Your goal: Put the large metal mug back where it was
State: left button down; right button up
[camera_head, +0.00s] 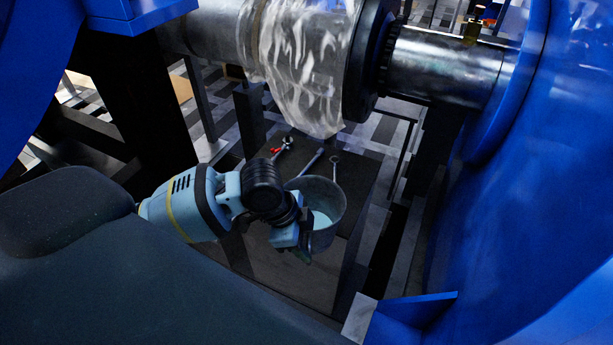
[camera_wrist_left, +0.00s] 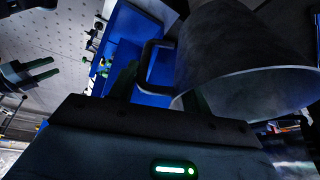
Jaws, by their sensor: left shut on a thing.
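The large metal mug (camera_head: 322,190) is dark grey, with its open mouth facing up towards the head camera and something pale blue inside. My left gripper (camera_head: 300,236) is at the mug's near side and is shut on it. In the left wrist view the mug (camera_wrist_left: 235,45) fills the upper right, and its dark handle (camera_wrist_left: 148,62) lies between my left fingers (camera_wrist_left: 160,90). In the head view the mug appears over the dark bench; I cannot tell whether it touches it. What looks like my right gripper (camera_wrist_left: 32,72) shows at the wrist view's left edge, its fingers apart.
The dark bench top (camera_head: 365,180) carries a red-marked tool (camera_head: 283,146) and a wrench (camera_head: 334,166) behind the mug. A metal shaft (camera_head: 440,68) with a clear wrap (camera_head: 300,70) runs above. A large blue housing (camera_head: 530,200) bounds the right side.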

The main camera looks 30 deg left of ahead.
aim_at(309, 198)
pick_arm(q)
jog(key=w+a, duration=0.2)
jog(key=w, duration=0.2)
jog(key=w+a, duration=0.2)
jog(key=w, duration=0.2)
jog(key=w+a+f+b, duration=0.1)
jog(key=w+a, duration=0.1)
jog(key=w, duration=0.3)
jog(key=shift+a+f, duration=0.1)
jog(key=shift+a, duration=0.1)
jog(key=shift+w+a, duration=0.2)
jog(key=shift+w, duration=0.15)
pick_arm(e)
jog(key=shift+s+a+f, duration=0.15)
jog(key=shift+s+f, duration=0.25)
jog(key=shift+f, duration=0.3)
pick_arm(q)
jog(key=shift+w, duration=0.1)
jog(key=f, duration=0.2)
jog(key=shift+w+a+f, duration=0.2)
jog(key=shift+w+f, duration=0.05)
jog(key=shift+f, duration=0.65)
pick_arm(e)
jog(key=shift+s+f, duration=0.1)
pick_arm(q)
jog(key=c, duration=0.7)
grip_release()
jog(key=shift+f, duration=0.15)
jog(key=shift+o, duration=0.2)
